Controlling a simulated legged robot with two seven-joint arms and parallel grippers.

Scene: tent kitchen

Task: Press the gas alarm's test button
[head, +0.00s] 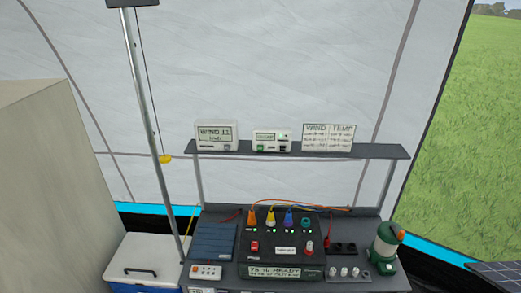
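Two small white devices stand on the dark shelf (365,151) against the tent wall. The middle one (271,141) has a small green display, a green light and dark buttons on its right side; it may be the gas alarm, but its print is too small to read. The left one, a wind display (216,136), reads "WIND 11". I cannot tell which button is the test button. Neither of my grippers is in view.
A wind and temperature chart (328,137) stands right on the shelf. Below, a dark control unit (286,250) has coloured plugs and cables. A metal pole (150,120) with a yellow pull knob (165,159) rises left, near a cooler (143,258).

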